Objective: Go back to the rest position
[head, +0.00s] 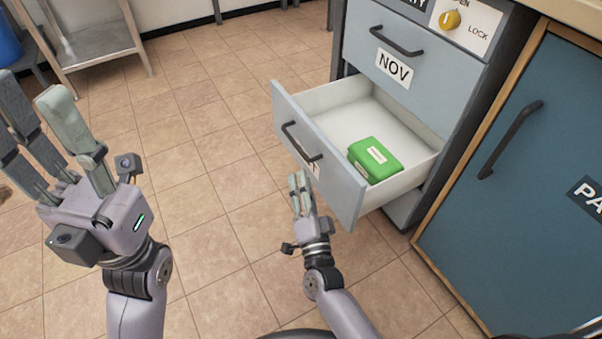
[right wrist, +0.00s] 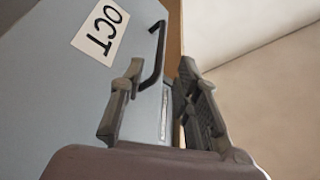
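My left gripper (head: 30,95) is raised at the left of the head view, fingers spread and empty. My right gripper (head: 299,178) is just in front of the pulled-out drawer (head: 330,183), near its lower front. In the right wrist view the two fingers of the right gripper (right wrist: 160,75) stand apart with nothing held between them. A grey face labelled OCT with a black handle (right wrist: 158,55) lies beyond the fingers. I cannot tell whether the fingers touch it.
A green box (head: 374,160) lies in the open drawer. A closed NOV drawer (head: 410,60) is above it, and a blue cabinet door (head: 520,170) stands to the right. A metal stand (head: 95,45) is at the back left. Tiled floor (head: 215,150) is clear between my arms.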

